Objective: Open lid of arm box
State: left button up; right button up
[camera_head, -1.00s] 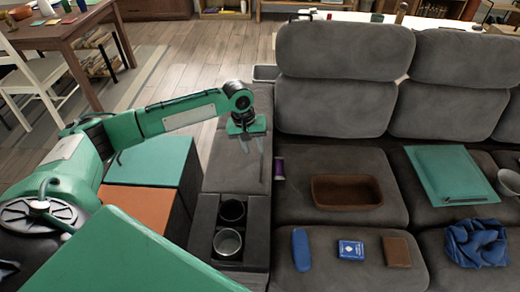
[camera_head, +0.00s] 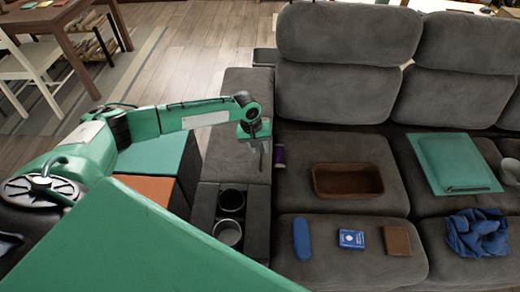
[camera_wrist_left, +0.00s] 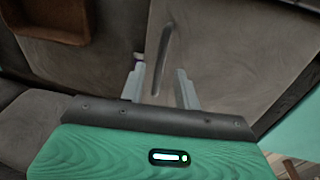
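The arm box is the grey padded sofa arm at the left end of the sofa, and its lid (camera_head: 230,155) lies flat and closed behind the cup holders. My left gripper (camera_head: 257,157) points down over the lid's right side, near the seat. I cannot tell whether the fingertips touch the surface. My right gripper is not in view.
Two cup holders (camera_head: 229,216) sit in front of the lid. A purple spool (camera_head: 279,156) lies on the seat close to my left gripper. A brown tray (camera_head: 347,181), blue case (camera_head: 301,239), card box (camera_head: 351,239) and brown wallet (camera_head: 397,240) rest on the cushions.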

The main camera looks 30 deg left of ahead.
pick_arm(q)
jog(key=shift+w+d+f, duration=0.1)
jog(key=shift+d+f, duration=0.05)
jog(key=shift+f, duration=0.65)
grip_shut()
